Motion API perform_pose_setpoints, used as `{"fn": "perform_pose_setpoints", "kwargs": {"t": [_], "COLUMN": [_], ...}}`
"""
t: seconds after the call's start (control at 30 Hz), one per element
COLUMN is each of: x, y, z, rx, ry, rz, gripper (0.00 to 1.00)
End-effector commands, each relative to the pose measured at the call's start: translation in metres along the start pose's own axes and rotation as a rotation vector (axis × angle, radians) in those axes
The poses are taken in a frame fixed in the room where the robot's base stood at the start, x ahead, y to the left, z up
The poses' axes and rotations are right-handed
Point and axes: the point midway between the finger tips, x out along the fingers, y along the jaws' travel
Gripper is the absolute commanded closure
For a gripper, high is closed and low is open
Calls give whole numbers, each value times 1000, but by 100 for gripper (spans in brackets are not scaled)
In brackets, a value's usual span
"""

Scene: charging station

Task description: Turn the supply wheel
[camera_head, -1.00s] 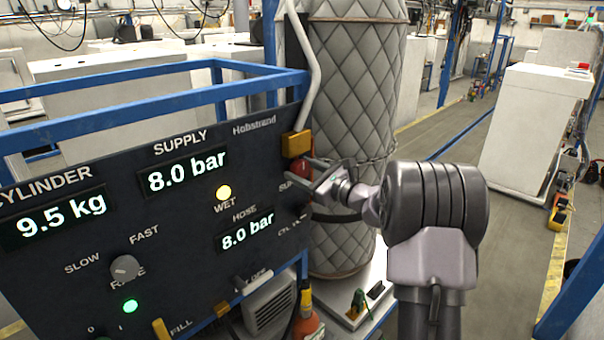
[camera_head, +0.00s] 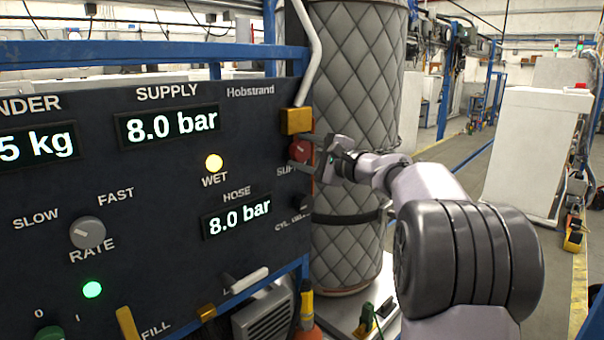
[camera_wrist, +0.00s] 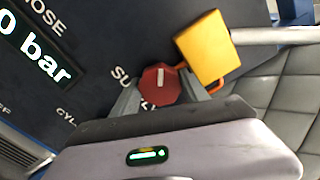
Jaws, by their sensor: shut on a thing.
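The supply wheel is a small red knob (camera_head: 299,152) at the right edge of the dark panel, below a yellow block. In the wrist view the red wheel (camera_wrist: 160,84) shows an octagonal face with a pale mark, and the printed label beside it is partly covered. My gripper (camera_head: 303,153) reaches it from the right, with one finger above and one below. In the wrist view my gripper (camera_wrist: 165,92) has its fingers on either side of the wheel, closed on it. The SUPPLY display (camera_head: 168,124) reads 8.0 bar.
A yellow block (camera_head: 297,120) with a white pipe sits just above the wheel. The HOSE display (camera_head: 238,218) reads 8.0 bar. A black knob (camera_head: 300,202) is below the wheel. A quilted grey cylinder (camera_head: 360,80) stands close behind my arm.

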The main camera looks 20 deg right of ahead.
Motion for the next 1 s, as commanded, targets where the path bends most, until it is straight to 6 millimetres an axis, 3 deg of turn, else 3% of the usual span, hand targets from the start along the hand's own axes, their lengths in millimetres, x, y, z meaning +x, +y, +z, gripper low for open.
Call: {"fn": "perform_pose_setpoints", "kwargs": {"t": [0.03,0.5,1.0], "x": [0,0,0], "y": [8,5,2], "z": [-3,-2,-1], "rx": [-41,-448,-657], "ry": [-1,-1,0], "rz": [-1,0,1], "gripper": [88,88,88]}}
